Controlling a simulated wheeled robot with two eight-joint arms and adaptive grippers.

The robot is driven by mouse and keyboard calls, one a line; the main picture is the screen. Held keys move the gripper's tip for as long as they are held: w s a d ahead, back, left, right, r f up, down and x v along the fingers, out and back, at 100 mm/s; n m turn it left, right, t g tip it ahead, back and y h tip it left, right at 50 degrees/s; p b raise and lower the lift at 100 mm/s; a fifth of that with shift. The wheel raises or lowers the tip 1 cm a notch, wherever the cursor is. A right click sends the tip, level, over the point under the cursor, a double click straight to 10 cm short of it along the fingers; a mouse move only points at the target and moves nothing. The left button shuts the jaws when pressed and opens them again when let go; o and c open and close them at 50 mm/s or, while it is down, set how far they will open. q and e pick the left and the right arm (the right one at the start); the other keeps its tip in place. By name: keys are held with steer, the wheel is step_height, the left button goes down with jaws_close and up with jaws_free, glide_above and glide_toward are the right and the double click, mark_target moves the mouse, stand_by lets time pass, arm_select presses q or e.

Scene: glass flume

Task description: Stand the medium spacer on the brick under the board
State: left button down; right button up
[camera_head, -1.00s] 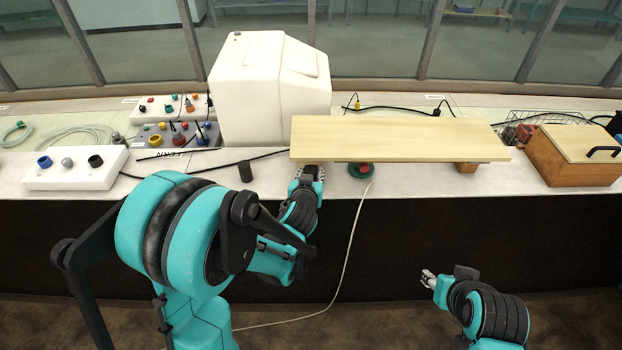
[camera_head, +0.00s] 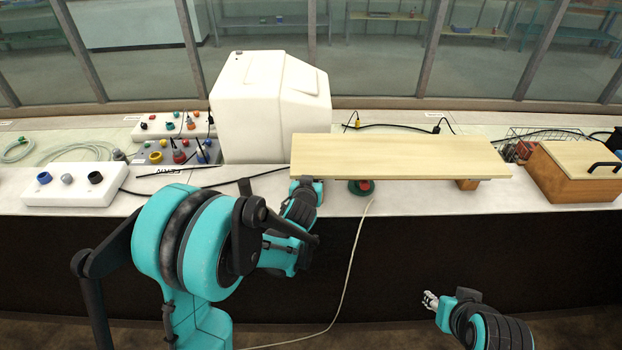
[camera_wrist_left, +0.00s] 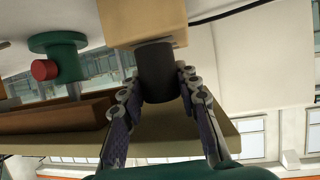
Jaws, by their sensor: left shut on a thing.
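The board (camera_head: 400,157) spans the counter in the head view. My left gripper (camera_wrist_left: 157,85) is beneath its left end, its fingers mostly hidden by the board in the head view. In the left wrist view, it is shut on a dark grey cylinder, the medium spacer (camera_wrist_left: 156,75). That view is turned over, with the board (camera_wrist_left: 185,140) at the bottom. The spacer's far end meets or nearly meets the tan brick (camera_wrist_left: 135,20); I cannot tell whether they touch. My right gripper (camera_head: 431,300) is low in front of the counter; its finger opening is unclear.
A green jack with a red knob (camera_head: 361,187) stands under the board, close to my left gripper. Another block (camera_head: 467,184) is under the board's right end. A white machine (camera_head: 270,105) stands behind left. A wooden box (camera_head: 572,180) is right.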

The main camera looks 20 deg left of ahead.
arm_select(q)
steer(key=shift+f+b, duration=0.3)
steer(key=shift+b, duration=0.1)
stand_by(0.3)
steer(key=c, duration=1)
jaws_free()
steer(key=shift+s, duration=0.1)
